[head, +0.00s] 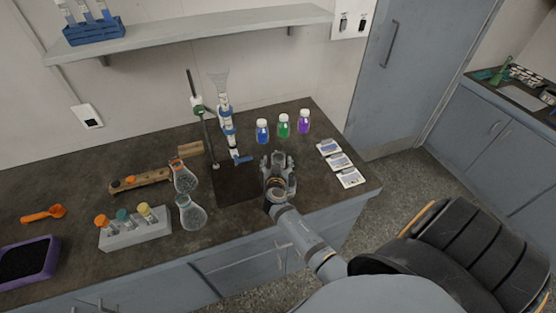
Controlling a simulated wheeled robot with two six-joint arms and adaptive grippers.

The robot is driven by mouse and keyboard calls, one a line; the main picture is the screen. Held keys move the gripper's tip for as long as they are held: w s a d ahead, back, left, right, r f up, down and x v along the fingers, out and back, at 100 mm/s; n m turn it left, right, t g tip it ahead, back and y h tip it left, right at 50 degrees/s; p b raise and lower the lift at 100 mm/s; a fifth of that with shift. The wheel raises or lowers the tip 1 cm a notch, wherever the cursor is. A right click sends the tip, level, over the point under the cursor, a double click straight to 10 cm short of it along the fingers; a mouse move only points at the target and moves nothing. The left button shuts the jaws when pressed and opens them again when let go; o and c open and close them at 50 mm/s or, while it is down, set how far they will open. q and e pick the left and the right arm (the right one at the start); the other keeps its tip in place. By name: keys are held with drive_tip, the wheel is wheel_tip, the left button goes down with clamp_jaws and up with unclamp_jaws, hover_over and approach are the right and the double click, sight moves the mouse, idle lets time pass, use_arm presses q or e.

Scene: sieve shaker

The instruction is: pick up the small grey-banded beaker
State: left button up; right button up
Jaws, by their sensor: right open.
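Two clear glass vessels stand near the middle of the bench. The nearer one (192,215) has a greyish band at its neck and looks like the grey-banded beaker, though its shape is closer to a flask. The farther one (186,181) has an orange band. My right gripper (278,158) is open over the bench, to the right of both vessels and apart from them. Its fingers point away from me, toward the back of the bench. Nothing shows between them. My left gripper is not in view.
A stand with a glass column (227,125) rises from a dark base (236,190) between the vessels and my gripper. Blue (262,132), green (284,127) and purple (304,123) bottles stand behind. A grey rack (135,232) and a wooden rack (148,179) are left. Packets (340,161) lie right.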

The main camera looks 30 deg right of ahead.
sight(278, 152)
drive_tip(key=x, duration=0.2)
drive_tip(key=shift+w+d, duration=0.25)
drive_tip(key=shift+d, duration=0.05)
drive_tip(key=shift+w+d+f, duration=0.15)
drive_tip(key=shift+w+f, duration=0.05)
drive_tip(key=shift+s+r, duration=0.15)
drive_tip(key=c, duration=0.4)
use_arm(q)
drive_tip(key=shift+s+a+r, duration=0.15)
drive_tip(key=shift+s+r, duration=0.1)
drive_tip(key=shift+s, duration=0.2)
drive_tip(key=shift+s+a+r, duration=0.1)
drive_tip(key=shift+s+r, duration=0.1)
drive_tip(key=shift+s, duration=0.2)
use_arm(e)
drive_tip(key=c, duration=0.8)
